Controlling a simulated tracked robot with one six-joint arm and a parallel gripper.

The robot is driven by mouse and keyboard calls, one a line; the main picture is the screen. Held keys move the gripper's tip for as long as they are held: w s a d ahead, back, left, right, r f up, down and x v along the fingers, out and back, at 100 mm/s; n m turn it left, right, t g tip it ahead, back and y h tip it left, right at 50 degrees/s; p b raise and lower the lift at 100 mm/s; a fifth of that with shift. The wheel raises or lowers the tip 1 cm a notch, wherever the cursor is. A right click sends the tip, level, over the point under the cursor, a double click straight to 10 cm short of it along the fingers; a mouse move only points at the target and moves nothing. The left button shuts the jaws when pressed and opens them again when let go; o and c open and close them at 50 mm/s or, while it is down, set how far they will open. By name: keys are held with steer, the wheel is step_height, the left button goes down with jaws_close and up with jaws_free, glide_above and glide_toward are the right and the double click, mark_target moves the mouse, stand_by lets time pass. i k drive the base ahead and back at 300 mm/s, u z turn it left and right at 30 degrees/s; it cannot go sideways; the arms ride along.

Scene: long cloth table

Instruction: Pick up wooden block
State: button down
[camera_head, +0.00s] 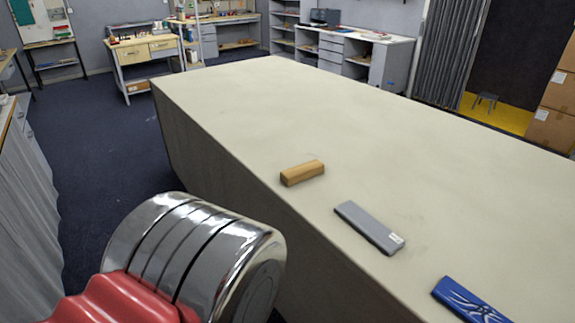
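The wooden block (302,173) is a small tan-brown bar. It lies flat on the cloth-covered table (290,110), close to the table's left edge. It is fully in view with nothing touching it. A rounded chrome and red part of my own body fills the lower left, beside the table and in front of its side. My gripper's fingers do not show in this view.
A grey flat bar with a white label (369,228) lies to the right of and nearer than the block. A blue patterned object (469,301) lies at the lower right, partly cut off. The table beyond the block is bare. Workbenches (148,58) stand at the back.

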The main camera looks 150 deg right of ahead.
mark_target(295, 175)
steer(key=z, duration=0.05)
steer(key=k, duration=0.75)
steer(key=z, duration=4.7)
